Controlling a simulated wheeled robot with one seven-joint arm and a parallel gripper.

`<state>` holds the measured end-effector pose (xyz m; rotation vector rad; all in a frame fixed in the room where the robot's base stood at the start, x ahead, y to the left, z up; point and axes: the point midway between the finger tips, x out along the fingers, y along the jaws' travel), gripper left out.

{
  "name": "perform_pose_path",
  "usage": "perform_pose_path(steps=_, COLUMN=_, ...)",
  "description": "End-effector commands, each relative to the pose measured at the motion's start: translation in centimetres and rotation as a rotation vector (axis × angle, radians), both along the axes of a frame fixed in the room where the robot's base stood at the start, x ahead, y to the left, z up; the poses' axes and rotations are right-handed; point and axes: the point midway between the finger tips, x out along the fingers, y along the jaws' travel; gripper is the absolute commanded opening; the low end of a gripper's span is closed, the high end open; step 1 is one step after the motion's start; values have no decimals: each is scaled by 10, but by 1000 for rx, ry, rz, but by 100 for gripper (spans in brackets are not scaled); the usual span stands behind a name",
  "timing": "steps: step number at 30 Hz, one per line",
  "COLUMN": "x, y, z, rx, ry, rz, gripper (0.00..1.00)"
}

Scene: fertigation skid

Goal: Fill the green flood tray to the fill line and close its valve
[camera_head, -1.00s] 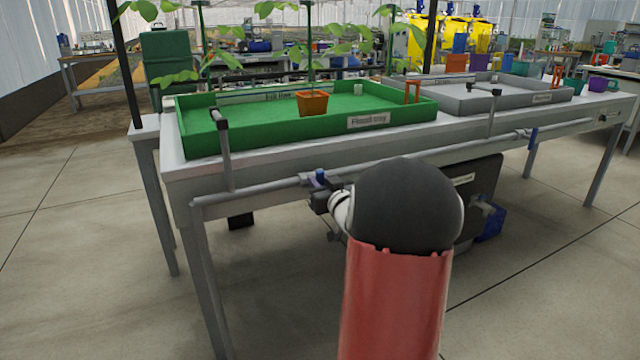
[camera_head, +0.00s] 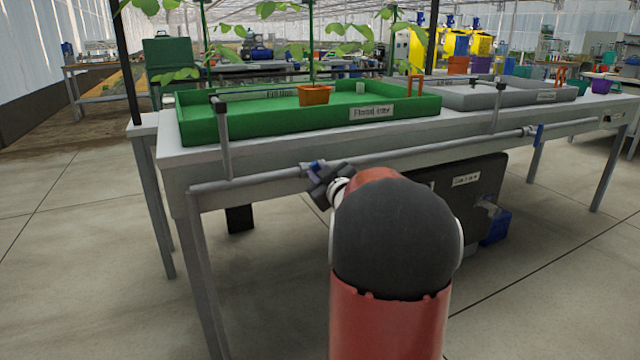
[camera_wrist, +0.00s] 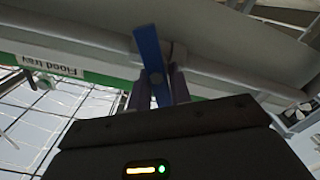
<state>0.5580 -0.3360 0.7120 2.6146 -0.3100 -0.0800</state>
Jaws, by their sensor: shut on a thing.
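The green flood tray (camera_head: 205,131) sits on the left of the bench, with a "Flood tray" label on its front and a fill line label (camera_head: 279,93) on its inner back wall. I cannot make out a water level in it. Its valve's blue handle (camera_head: 314,166) is on the pipe below the tray's front. My gripper (camera_head: 322,178) is shut on this handle. In the wrist view the fingers (camera_wrist: 157,88) hold the blue handle (camera_wrist: 148,48) from both sides, and it lies across the pipe. My arm hides part of the pipe.
A grey tray (camera_head: 455,101) stands to the right, with another blue-handled valve (camera_head: 537,134) on the pipe. An orange pot (camera_head: 315,95) with a plant stands in the green tray. A dark tank (camera_head: 470,205) is under the bench (camera_head: 180,165). The floor at left is clear.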

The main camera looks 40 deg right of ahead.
Motion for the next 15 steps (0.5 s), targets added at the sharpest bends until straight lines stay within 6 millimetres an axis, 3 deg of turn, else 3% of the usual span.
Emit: perform_pose_path(steps=15, x=0, y=2, z=-3, rx=-144, ry=38, rz=0, gripper=0)
